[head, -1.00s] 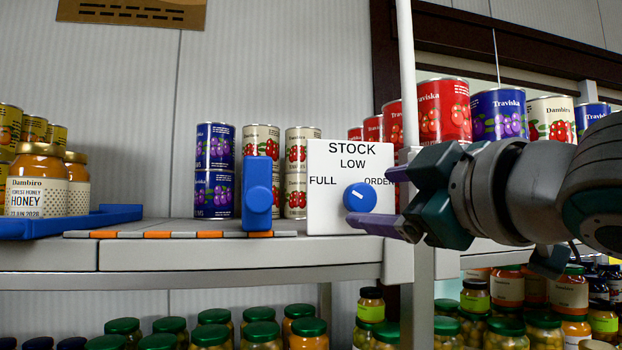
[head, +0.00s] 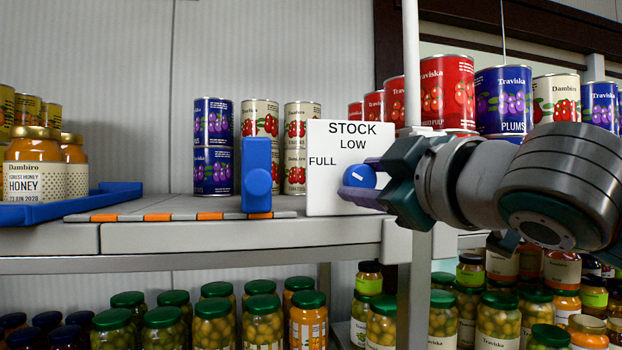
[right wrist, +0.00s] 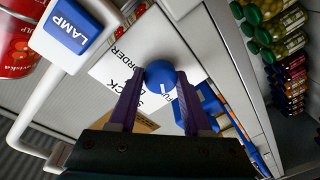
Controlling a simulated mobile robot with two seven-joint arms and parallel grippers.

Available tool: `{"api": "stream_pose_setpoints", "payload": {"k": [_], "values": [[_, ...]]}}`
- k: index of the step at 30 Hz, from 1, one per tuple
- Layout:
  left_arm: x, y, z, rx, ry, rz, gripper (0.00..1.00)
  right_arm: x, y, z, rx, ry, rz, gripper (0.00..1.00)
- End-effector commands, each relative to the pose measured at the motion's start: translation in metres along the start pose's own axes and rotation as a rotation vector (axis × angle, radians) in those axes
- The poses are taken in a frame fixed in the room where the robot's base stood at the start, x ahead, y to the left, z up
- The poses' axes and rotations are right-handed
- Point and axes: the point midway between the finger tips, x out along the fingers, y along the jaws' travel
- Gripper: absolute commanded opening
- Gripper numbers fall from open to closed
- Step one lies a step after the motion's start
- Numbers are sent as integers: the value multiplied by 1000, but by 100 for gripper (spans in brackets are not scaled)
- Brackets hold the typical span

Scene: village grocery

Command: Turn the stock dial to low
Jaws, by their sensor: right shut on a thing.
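The stock dial is a round blue knob (head: 360,175) with a white pointer mark, on a white panel (head: 326,196) reading STOCK, LOW and FULL. The ORDER label is hidden behind my right gripper in the head view. The pointer mark slants up and to the left. My right gripper (head: 363,184) reaches in from the right, with its purple fingers at the knob. In the right wrist view the knob (right wrist: 162,72) sits between the two fingers of the gripper (right wrist: 157,84), which is shut on it. My left gripper is not in view.
A blue upright block (head: 257,170) stands left of the panel on the grey shelf (head: 230,235). Cans stand behind it, and honey jars (head: 33,170) sit in a blue tray at the left. A blue LAMP sign (right wrist: 70,27) shows in the right wrist view. Jars fill the lower shelf.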

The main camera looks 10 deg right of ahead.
Motion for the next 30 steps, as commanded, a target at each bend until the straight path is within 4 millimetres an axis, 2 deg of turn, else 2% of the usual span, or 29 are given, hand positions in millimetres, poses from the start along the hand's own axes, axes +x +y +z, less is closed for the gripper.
{"api": "stream_pose_setpoints", "payload": {"k": [1,11,22,30], "values": [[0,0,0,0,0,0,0,0,-1,0,0,0,-1,36],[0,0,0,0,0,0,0,0,-1,0,0,0,-2,0],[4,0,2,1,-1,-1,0,0,-2,1,44,4,1,0],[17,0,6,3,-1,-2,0,0,-4,2,212,20,16,0]]}}
